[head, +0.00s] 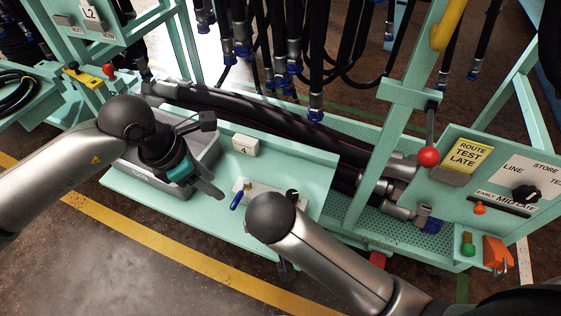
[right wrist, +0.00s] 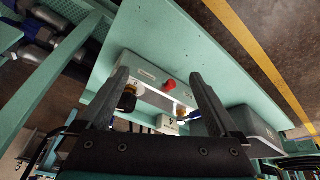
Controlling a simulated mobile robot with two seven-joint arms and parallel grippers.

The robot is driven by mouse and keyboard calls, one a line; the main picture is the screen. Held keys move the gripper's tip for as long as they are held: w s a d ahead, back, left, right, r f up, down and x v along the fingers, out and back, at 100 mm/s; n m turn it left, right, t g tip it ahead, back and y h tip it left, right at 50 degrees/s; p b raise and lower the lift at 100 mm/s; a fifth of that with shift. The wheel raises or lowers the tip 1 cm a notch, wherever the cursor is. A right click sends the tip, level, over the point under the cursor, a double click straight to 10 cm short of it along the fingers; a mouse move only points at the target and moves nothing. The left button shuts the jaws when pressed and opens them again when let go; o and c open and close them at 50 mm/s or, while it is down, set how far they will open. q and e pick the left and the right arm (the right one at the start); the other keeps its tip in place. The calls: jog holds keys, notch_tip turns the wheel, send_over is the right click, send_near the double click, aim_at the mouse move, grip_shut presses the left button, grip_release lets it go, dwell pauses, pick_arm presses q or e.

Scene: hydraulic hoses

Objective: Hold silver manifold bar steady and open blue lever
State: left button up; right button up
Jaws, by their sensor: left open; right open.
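The silver manifold bar (head: 262,190) lies on the green bench shelf, partly hidden by my right arm. The blue lever (head: 237,200) sticks out at its left end. In the right wrist view the manifold bar (right wrist: 157,98) lies beyond and between my open fingers, with the blue lever (right wrist: 189,119) near the right finger. My right gripper (right wrist: 160,75) is open and empty; the gap to the bar is hard to judge. My left gripper (head: 208,155) is open over the grey tray, left of the bar and apart from it.
The grey tray (head: 207,160) and a small box marked 4 (head: 246,145) stand on the shelf. Thick black hoses (head: 270,118) run behind it. A green post (head: 385,165) and a panel with a red-knobbed lever (head: 429,156) stand at the right. Hoses hang above.

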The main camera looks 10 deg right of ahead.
aim_at(255, 188)
jog(key=a+n, duration=0.1)
jog(key=a+n+y, duration=0.1)
jog(key=a+r, duration=0.1)
jog(key=a, duration=0.1)
jog(key=shift+w+a+n+y, duration=0.1)
jog(key=shift+w+n+y, duration=0.15)
jog(key=shift+n+y, duration=0.15)
jog(key=w+d+r+n+g, duration=0.4)
jog(key=w+d+r+n, duration=0.3)
jog(key=r+n, duration=0.2)
jog(key=shift+h, duration=0.3)
notch_tip(255, 188, down, 15)
jog(key=shift+d+f, duration=0.1)
jog(key=shift+f, duration=0.05)
jog(key=shift+w, duration=0.1)
jog(key=shift+c, duration=0.4)
grip_shut()
pick_arm(q)
jog(key=shift+c, duration=0.2)
